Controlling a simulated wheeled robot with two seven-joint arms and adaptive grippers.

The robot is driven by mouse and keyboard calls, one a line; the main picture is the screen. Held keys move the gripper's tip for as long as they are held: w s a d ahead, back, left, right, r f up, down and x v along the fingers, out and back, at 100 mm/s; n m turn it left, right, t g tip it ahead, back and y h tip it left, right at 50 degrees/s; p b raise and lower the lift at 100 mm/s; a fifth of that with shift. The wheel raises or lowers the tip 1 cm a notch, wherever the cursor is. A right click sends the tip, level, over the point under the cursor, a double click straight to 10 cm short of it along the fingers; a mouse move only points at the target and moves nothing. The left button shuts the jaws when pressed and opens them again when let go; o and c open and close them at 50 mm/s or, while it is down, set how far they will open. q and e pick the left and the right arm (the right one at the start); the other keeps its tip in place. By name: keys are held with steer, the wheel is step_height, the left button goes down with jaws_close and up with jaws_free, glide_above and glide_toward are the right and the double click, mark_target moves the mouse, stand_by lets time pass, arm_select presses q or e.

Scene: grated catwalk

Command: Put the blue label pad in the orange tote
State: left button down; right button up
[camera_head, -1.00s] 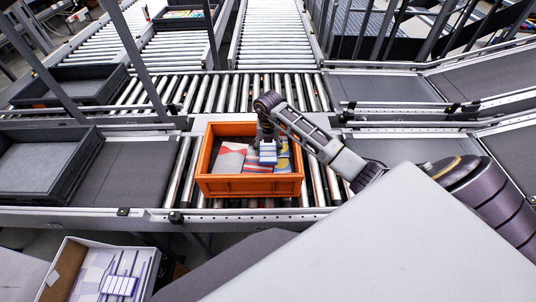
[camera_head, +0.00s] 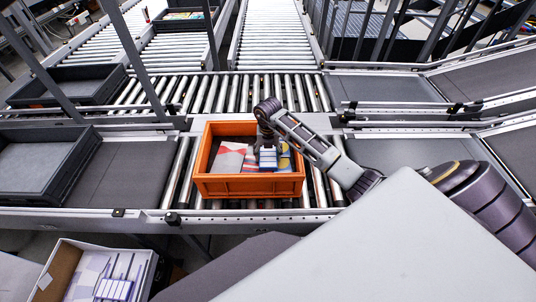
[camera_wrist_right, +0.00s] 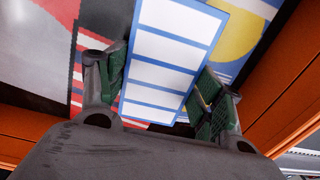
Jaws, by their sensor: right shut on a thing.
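The orange tote (camera_head: 250,187) stands on the roller conveyor in the middle of the head view. My right gripper (camera_head: 267,145) points down into it. It is shut on the blue label pad (camera_head: 268,159), which is white with blue edges. In the right wrist view the pad (camera_wrist_right: 170,55) lies between the two green-lined fingers of the gripper (camera_wrist_right: 160,88). Flat printed items (camera_head: 230,157) lie on the tote's floor beside and under the pad. Whether the pad touches them I cannot tell. My left gripper is not in view.
A light box (camera_head: 61,260) at the lower left holds similar blue-and-white striped pads (camera_head: 113,289). Dark grey totes (camera_head: 78,165) stand at the left. Grey posts (camera_head: 140,60) rise behind, and belts (camera_head: 385,88) run to the right.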

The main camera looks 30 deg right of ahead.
mark_target(268, 154)
steer(key=shift+f, duration=0.1)
steer(key=o, duration=1.1)
steer(key=shift+r+p, duration=2.85)
steer(key=shift+r, duration=0.95)
steer(key=shift+r+p, duration=0.5)
steer(key=shift+r, duration=1.85)
